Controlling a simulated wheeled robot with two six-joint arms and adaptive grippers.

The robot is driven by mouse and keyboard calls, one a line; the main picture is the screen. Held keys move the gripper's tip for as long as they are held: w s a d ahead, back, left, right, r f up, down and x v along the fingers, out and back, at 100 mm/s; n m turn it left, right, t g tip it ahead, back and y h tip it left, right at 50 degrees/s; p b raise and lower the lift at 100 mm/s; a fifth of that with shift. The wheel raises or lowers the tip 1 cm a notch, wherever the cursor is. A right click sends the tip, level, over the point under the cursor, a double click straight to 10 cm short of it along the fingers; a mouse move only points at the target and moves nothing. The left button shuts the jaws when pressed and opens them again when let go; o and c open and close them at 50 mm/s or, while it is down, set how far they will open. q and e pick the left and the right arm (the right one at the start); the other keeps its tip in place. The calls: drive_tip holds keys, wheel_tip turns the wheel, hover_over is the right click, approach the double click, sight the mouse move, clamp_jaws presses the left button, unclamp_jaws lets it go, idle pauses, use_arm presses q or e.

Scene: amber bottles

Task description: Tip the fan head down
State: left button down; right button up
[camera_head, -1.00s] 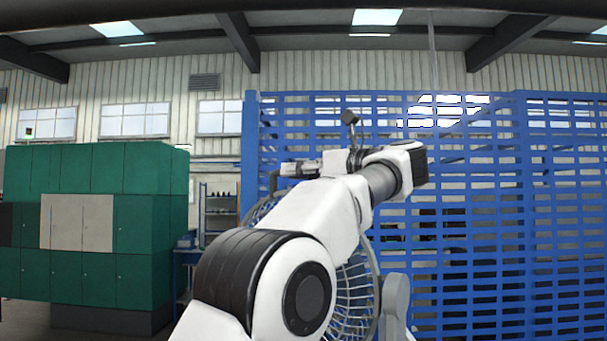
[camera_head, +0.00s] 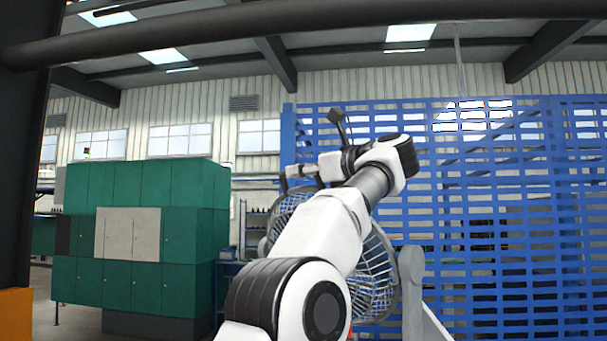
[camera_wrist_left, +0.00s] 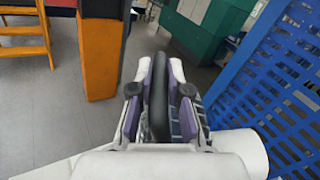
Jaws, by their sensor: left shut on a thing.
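The fan has a round wire cage (camera_head: 372,278), partly hidden behind my left arm in the head view. A grey upright bracket (camera_head: 412,285) stands at its right side. My left gripper (camera_head: 300,176) reaches left at the upper edge of the cage, and its tips are hard to make out there. In the left wrist view, the purple-and-grey fingers (camera_wrist_left: 157,90) are shut on a black bar-like part of the fan (camera_wrist_left: 157,72). Some cage wires show beside and below the fingers. The lower fan is hidden. My right gripper is in neither view.
A blue slatted fence (camera_head: 470,220) stands close behind the fan. Green cabinets (camera_head: 185,235) are at the left. An orange post base (camera_wrist_left: 100,60) stands on the grey floor (camera_wrist_left: 50,120), with open floor around it.

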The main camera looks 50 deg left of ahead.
use_arm(q)
drive_tip(key=c, duration=1.1)
unclamp_jaws()
drive_tip(key=shift+a+f, duration=0.1)
drive_tip(key=shift+c, duration=0.2)
drive_tip(key=shift+a, duration=0.25)
drive_tip(key=w+d, duration=0.2)
drive_tip(key=d, duration=0.9)
drive_tip(key=shift+d, duration=0.4)
drive_tip(key=shift+f, duration=0.1)
